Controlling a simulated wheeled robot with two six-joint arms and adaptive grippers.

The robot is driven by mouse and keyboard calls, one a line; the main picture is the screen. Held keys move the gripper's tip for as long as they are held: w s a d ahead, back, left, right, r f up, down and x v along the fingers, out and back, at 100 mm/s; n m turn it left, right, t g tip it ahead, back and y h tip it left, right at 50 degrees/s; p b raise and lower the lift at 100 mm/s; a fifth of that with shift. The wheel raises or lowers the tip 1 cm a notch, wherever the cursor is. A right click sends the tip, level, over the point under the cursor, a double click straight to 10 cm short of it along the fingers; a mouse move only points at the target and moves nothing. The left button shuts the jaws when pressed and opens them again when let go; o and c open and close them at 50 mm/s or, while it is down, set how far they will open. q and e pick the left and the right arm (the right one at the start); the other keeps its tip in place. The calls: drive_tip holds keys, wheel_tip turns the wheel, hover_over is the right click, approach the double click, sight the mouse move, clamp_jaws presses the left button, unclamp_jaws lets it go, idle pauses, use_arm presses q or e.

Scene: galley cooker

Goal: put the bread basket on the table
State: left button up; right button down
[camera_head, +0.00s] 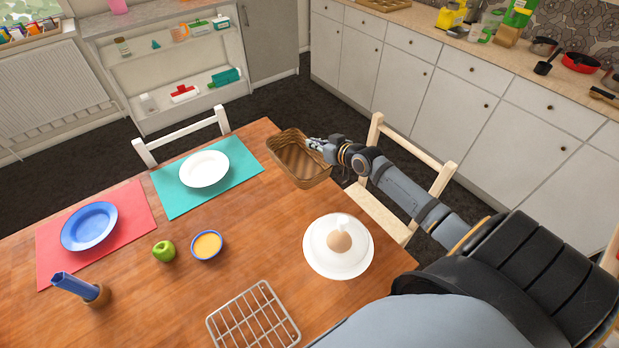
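The bread basket (290,166) is a brown, woven, empty rectangular basket at the far right corner of the wooden table (160,318). In the picture it overlaps the corner, with its right part past the table edge. I cannot tell whether its base touches the tabletop. My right gripper (316,145) reaches in from the right and is at the basket's right rim. Its fingers appear closed on that rim, though they are small in the view. My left gripper is not in view.
A white lidded dish (322,262) and a wire rack (258,322) stand nearer on the table. A white plate (204,169), blue plate (89,226), green apple (164,251) and small bowl (207,245) lie left. A chair (378,215) stands beside the right edge.

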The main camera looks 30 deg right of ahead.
sight(313, 159)
drive_tip(key=shift+a+f, duration=0.15)
drive_tip(key=shift+a, duration=0.05)
wheel_tip(313, 159, down, 6)
drive_tip(key=shift+r+b, duration=0.1)
drive_tip(key=shift+b, duration=0.95)
drive_tip(key=shift+f, duration=0.4)
wheel_tip(313, 159, down, 3)
drive_tip(key=shift+r+b, duration=0.15)
drive_tip(key=shift+b, duration=0.6)
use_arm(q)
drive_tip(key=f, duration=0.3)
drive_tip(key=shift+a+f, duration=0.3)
use_arm(e)
drive_tip(key=shift+f, duration=0.2)
